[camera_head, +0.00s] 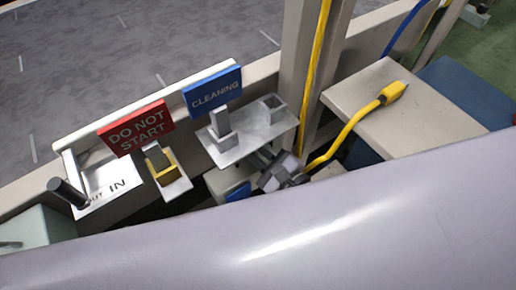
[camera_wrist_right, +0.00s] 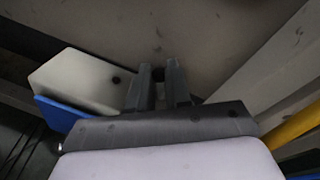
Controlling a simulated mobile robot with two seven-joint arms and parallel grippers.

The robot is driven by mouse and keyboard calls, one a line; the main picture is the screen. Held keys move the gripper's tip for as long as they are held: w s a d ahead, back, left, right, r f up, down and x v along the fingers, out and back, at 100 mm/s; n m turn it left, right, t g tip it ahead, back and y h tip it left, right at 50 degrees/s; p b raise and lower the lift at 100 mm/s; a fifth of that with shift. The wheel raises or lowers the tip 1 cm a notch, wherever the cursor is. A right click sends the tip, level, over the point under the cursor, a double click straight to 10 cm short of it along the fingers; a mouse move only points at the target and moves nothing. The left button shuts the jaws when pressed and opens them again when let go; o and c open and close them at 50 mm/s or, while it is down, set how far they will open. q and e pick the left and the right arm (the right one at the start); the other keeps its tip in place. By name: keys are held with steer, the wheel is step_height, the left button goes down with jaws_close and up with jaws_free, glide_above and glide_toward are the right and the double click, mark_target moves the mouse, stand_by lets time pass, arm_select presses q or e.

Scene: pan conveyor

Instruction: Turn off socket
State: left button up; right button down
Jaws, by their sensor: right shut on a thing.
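My right gripper (camera_head: 283,172) is small and partly hidden behind my own arm in the head view, beside a pale box with a blue part (camera_head: 236,190) below the metal plate. In the right wrist view the fingers of my right gripper (camera_wrist_right: 158,80) are close together, shut on a small dark part (camera_wrist_right: 158,74) between their tips. The pale box with a blue base (camera_wrist_right: 80,82) is just left of the fingers there. I cannot tell for sure whether this box is the socket. My left gripper is not in view.
A yellow cable ends in a plug (camera_head: 393,92) on a beige ledge (camera_head: 365,84). A post (camera_head: 292,75) stands behind the gripper. A red "DO NOT START" sign (camera_head: 137,127), a blue "CLEANING" sign (camera_head: 212,91) and a black lever (camera_head: 66,191) stand at left.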

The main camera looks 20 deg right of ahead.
stand_by(0.4)
steer(key=c, duration=1.1)
jaws_free()
steer(key=b+v, duration=0.2)
steer(key=v, duration=0.5)
steer(key=shift+s, duration=0.15)
